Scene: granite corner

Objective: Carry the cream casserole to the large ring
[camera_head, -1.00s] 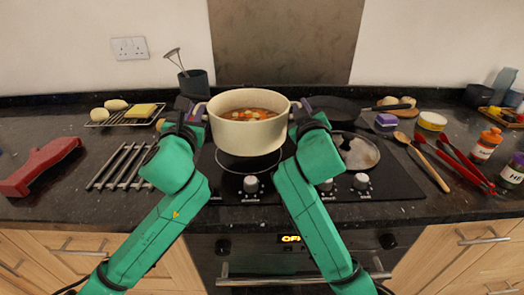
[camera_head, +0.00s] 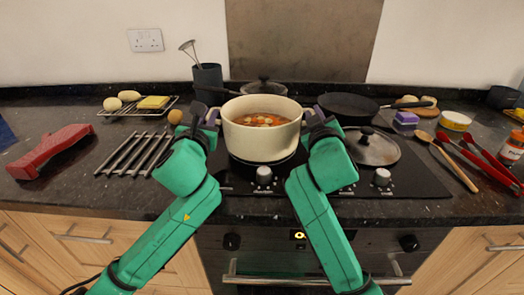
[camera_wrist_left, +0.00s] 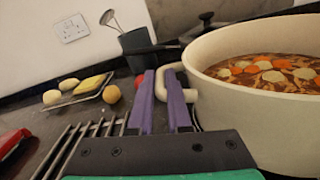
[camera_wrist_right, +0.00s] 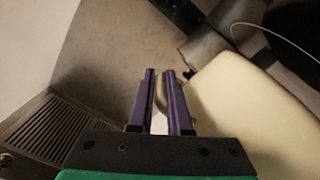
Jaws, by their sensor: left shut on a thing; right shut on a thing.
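The cream casserole (camera_head: 262,143), full of soup with orange and pale pieces, is upright over the front left of the black hob. My left gripper (camera_head: 212,116) is shut on its left handle, seen close in the left wrist view (camera_wrist_left: 165,95). My right gripper (camera_head: 311,116) is shut on its right handle; the right wrist view shows its fingers (camera_wrist_right: 167,100) beside the cream wall (camera_wrist_right: 250,115). A dark round edge (camera_head: 270,166) shows just under the casserole. The ring below is mostly hidden, and I cannot tell whether the base touches it.
A lidded pan (camera_head: 264,85) stands close behind the casserole. A black frying pan (camera_head: 345,105) and a glass lid (camera_head: 372,148) are to the right. A metal rack (camera_head: 135,153) and red object (camera_head: 52,150) lie left. A utensil pot (camera_head: 207,80) stands behind my left gripper.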

